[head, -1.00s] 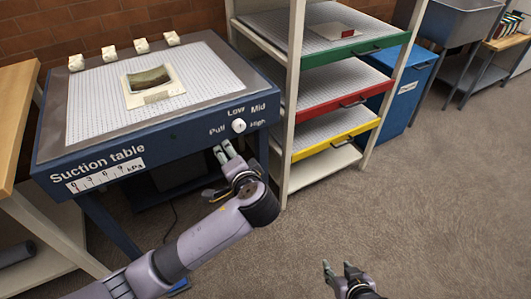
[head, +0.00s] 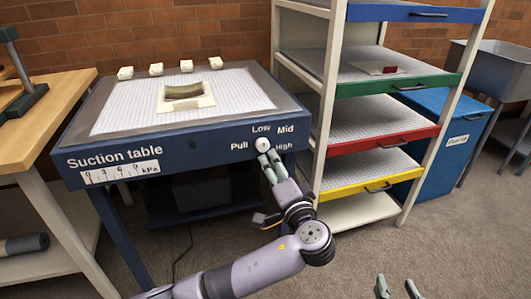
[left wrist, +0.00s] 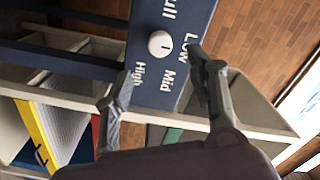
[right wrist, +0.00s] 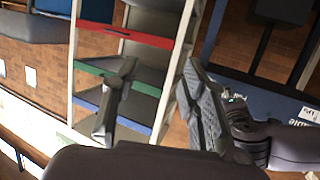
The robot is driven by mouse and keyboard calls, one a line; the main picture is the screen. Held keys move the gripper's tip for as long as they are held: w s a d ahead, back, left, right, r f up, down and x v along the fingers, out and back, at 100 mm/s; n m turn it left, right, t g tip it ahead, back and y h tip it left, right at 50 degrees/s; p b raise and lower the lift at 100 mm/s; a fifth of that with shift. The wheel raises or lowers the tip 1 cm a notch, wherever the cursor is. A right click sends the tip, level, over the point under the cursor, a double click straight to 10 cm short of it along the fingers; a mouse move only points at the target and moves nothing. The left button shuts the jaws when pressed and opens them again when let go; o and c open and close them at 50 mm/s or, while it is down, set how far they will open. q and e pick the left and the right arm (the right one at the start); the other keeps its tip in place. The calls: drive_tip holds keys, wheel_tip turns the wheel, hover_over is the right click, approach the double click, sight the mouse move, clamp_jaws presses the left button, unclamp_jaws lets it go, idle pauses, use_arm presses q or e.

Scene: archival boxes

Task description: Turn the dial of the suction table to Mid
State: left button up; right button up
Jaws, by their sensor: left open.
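The dial (head: 263,144) is a round white knob on the blue front panel of the suction table (head: 200,150). The labels Pull, Low, Mid and High are printed around it. The dial also shows in the left wrist view (left wrist: 160,43), beyond the fingertips; I cannot tell for sure which label its small mark points at. My left gripper (head: 267,158) is just in front of and below the dial, and its open fingers (left wrist: 152,78) hold nothing. My right gripper (head: 396,283) is open and empty, low over the floor, far from the table.
A sheet (head: 186,97) in a pale mount lies on the table's perforated top, with several white blocks (head: 156,69) behind it. A shelf rack (head: 327,110) with coloured drawers stands close right of the dial. A wooden bench (head: 45,105) is at the left. The carpet in front is open.

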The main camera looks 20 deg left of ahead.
sight(264, 147)
use_arm(q)
drive_tip(key=b+x, duration=0.1)
drive_tip(key=x, duration=0.7)
drive_tip(key=shift+w+a, duration=0.4)
drive_tip(key=shift+w, duration=0.1)
use_arm(e)
wheel_tip(264, 147, up, 8)
drive_tip(key=w+a+t+y, duration=0.1)
drive_tip(key=t, duration=0.3)
drive_tip(key=shift+a+f+t+y, duration=0.15)
drive_tip(key=shift+a+t+y, duration=0.05)
drive_tip(key=shift+t+y, duration=0.1)
use_arm(q)
drive_tip(key=c, duration=1.1)
drive_tip(key=shift+c, duration=0.2)
